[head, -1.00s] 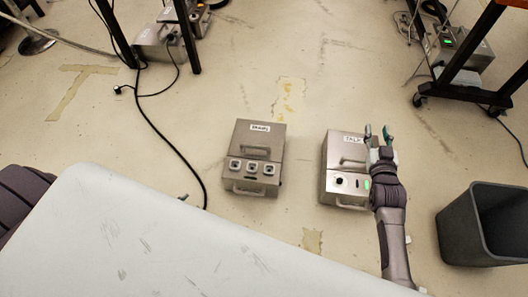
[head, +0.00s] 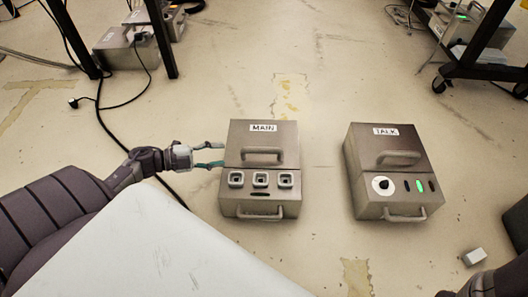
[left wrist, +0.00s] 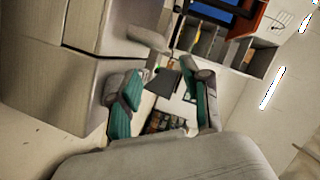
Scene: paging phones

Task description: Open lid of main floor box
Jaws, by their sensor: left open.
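The main floor box (head: 233,200) is a grey metal box labelled MAIN, with three square sockets on its front panel. Its lid (head: 240,136) lies shut and carries a raised handle (head: 262,157). My left gripper (head: 220,156) is open and empty at the left side of the lid, its fingers pointing right toward the handle. I cannot tell whether the fingertips touch the box. In the left wrist view, the open teal-padded fingers (left wrist: 162,102) show beside a grey box wall (left wrist: 50,85). My right gripper is out of view.
The TALK box (head: 357,165), with a green light, stands shut to the right. A white table edge (head: 150,255) fills the lower left. A dark bin (head: 518,232) is at the right edge. A small white block (head: 473,257) lies on the floor.

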